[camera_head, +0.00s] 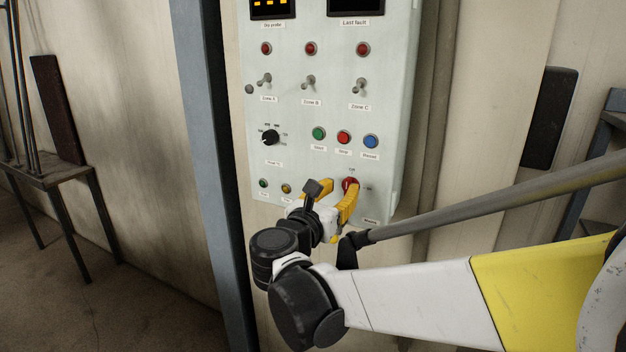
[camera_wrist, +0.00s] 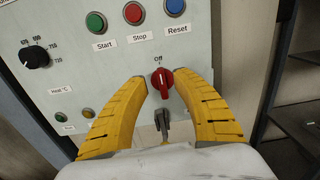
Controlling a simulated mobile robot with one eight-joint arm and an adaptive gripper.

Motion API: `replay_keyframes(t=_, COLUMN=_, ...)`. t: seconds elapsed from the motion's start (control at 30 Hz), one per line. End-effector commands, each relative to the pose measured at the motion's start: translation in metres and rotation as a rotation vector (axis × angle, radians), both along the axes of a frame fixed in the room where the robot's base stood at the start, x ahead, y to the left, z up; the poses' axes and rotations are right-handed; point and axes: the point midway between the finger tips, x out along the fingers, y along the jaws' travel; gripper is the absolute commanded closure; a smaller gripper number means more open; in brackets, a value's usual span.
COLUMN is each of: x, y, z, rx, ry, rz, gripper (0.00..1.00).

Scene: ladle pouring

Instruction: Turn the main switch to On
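The main switch is a red rotary knob (camera_wrist: 162,83) low on the pale control panel, with an "Off" label above it. Its grip stands nearly upright in the wrist view, pointing to "Off". In the head view, the knob (camera_head: 350,184) is partly hidden by a yellow finger. My gripper (camera_wrist: 161,80) is open, with one yellow fingertip on each side of the knob. The fingertips are close to it; I cannot tell whether either touches. In the head view, my gripper (camera_head: 337,187) is at the panel's lower edge.
Start (camera_wrist: 95,22), Stop (camera_wrist: 133,13) and Reset (camera_wrist: 174,7) buttons sit just above. A black dial (camera_wrist: 35,57) is at left. Toggle switches (camera_head: 308,82) are higher up. A long grey pole (camera_head: 480,205) passes close to my arm from the right.

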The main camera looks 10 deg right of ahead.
Motion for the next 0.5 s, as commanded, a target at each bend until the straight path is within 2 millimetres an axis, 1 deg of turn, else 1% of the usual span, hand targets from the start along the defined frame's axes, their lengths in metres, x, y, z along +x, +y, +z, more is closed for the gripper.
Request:
replay_keyframes(t=0.03, x=0.008, y=-0.007, z=0.0, rx=0.0, ry=0.0, rz=-0.004, gripper=0.67)
replay_keyframes(t=0.1, x=0.018, y=-0.014, z=0.0, rx=0.001, ry=0.0, rz=-0.004, gripper=0.67)
replay_keyframes(t=0.2, x=0.029, y=-0.022, z=0.0, rx=0.001, ry=0.0, rz=-0.002, gripper=0.67)
replay_keyframes(t=0.33, x=0.037, y=-0.028, z=0.0, rx=0.002, ry=0.0, rz=-0.001, gripper=0.67)
replay_keyframes(t=0.5, x=0.04, y=-0.029, z=0.0, rx=0.002, ry=0.0, rz=0.0, gripper=0.67)
